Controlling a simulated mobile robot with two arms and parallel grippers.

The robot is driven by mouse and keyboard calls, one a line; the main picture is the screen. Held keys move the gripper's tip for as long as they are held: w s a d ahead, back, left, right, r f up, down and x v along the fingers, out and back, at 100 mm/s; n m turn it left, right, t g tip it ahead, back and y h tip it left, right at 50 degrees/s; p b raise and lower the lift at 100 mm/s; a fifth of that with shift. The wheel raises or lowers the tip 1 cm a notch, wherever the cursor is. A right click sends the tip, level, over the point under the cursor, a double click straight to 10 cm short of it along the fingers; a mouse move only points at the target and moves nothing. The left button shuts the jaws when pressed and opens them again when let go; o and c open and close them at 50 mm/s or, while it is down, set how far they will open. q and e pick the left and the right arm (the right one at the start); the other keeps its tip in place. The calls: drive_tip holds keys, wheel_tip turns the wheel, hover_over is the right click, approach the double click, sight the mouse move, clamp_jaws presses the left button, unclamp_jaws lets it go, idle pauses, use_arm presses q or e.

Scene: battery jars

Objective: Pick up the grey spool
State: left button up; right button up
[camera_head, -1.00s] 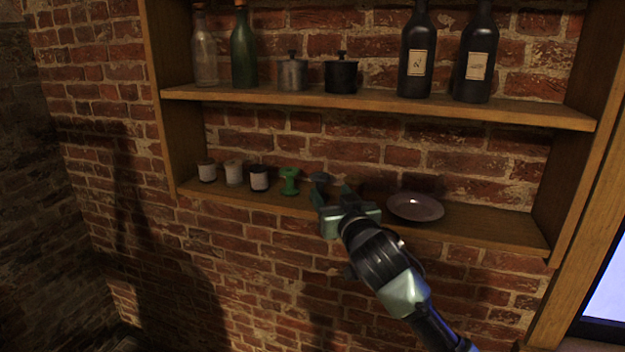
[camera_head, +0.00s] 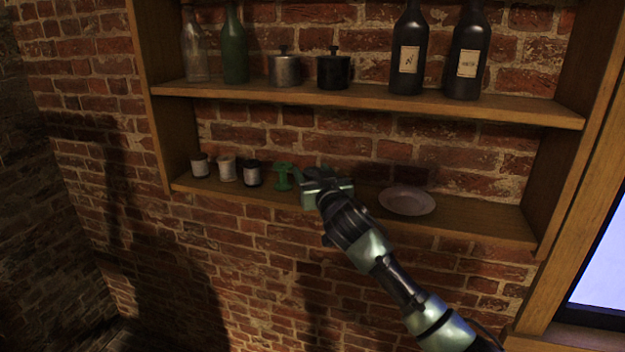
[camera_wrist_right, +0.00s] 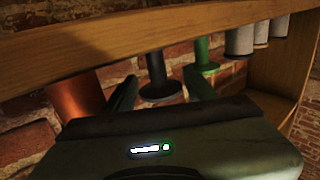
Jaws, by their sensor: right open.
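The dark grey spool (camera_wrist_right: 160,78) shows in the right wrist view, where the picture is upside down and the shelf board lies at the top. It stands on the lower shelf. In the head view it is mostly hidden behind my right gripper (camera_head: 314,179). My right gripper is open at the lower shelf. In the right wrist view its two fingers (camera_wrist_right: 161,88) appear on either side of the spool, with gaps on both sides; the spool looks just beyond or between the tips. I cannot tell the exact depth. My left gripper is not in view.
A green spool (camera_head: 284,177) stands close left of my gripper, with several small labelled jars (camera_head: 226,169) further left. A plate (camera_head: 407,201) lies to the right. A reddish-brown object (camera_wrist_right: 75,96) shows beside the spool. The upper shelf board (camera_head: 380,98) holds bottles and pots.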

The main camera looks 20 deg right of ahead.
drive_tip(key=c, duration=1.1)
